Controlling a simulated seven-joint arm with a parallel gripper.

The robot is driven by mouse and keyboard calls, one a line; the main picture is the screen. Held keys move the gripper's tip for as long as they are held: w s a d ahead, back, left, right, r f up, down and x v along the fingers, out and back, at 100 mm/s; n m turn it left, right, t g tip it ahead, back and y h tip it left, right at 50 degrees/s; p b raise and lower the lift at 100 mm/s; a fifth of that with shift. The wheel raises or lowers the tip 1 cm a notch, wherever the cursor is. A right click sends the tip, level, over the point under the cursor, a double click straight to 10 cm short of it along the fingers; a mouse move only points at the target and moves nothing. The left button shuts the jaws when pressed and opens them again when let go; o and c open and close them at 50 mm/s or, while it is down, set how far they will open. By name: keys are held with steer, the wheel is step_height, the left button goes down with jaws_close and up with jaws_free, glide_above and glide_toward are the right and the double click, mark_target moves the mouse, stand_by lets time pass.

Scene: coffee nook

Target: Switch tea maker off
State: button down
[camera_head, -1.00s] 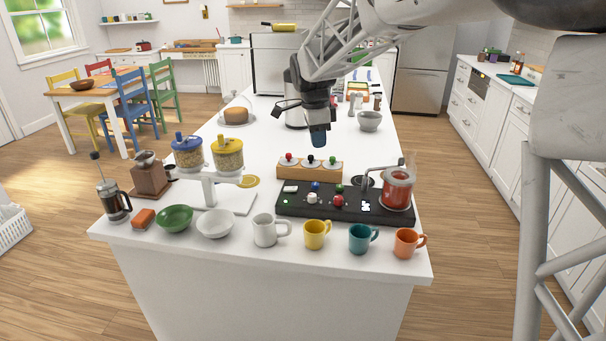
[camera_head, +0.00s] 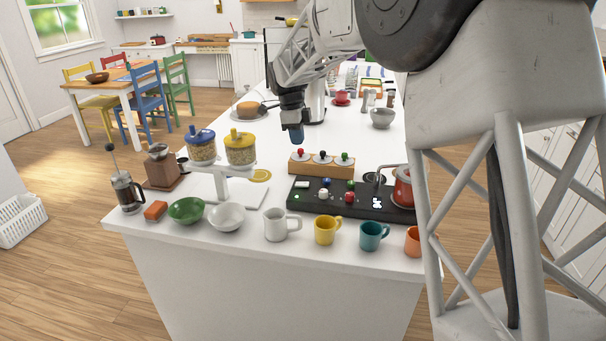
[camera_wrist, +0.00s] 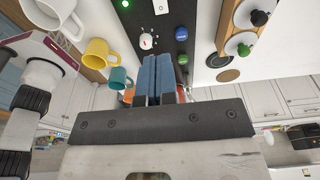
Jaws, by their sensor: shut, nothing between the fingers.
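The tea maker has a black base (camera_head: 335,207) at the front right of the white counter. A red pot (camera_head: 402,190) stands at its right end, partly hidden by my arm. On the base are a pale rectangular switch (camera_head: 302,185), a lit green light (camera_head: 297,196), blue, green, white and red knobs, and a lit white icon (camera_head: 377,203). My gripper (camera_head: 296,134) is shut and empty, above the counter behind the base. In the wrist view, its blue fingers (camera_wrist: 158,66) appear near the white knob (camera_wrist: 146,41) and green knob (camera_wrist: 182,33), without clear contact.
A wooden block (camera_head: 321,168) with red, black and green knobs stands behind the base. White (camera_head: 275,226), yellow (camera_head: 326,231), teal (camera_head: 371,236) and orange mugs (camera_head: 412,240) line the front edge. A stand with two jars (camera_head: 240,150) is left.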

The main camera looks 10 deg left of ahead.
mark_target(305, 183)
steer(key=f, duration=0.4)
steer(key=d+f, duration=0.1)
steer(key=f, duration=0.4)
steer(key=d+f, duration=0.1)
steer(key=f, duration=0.4)
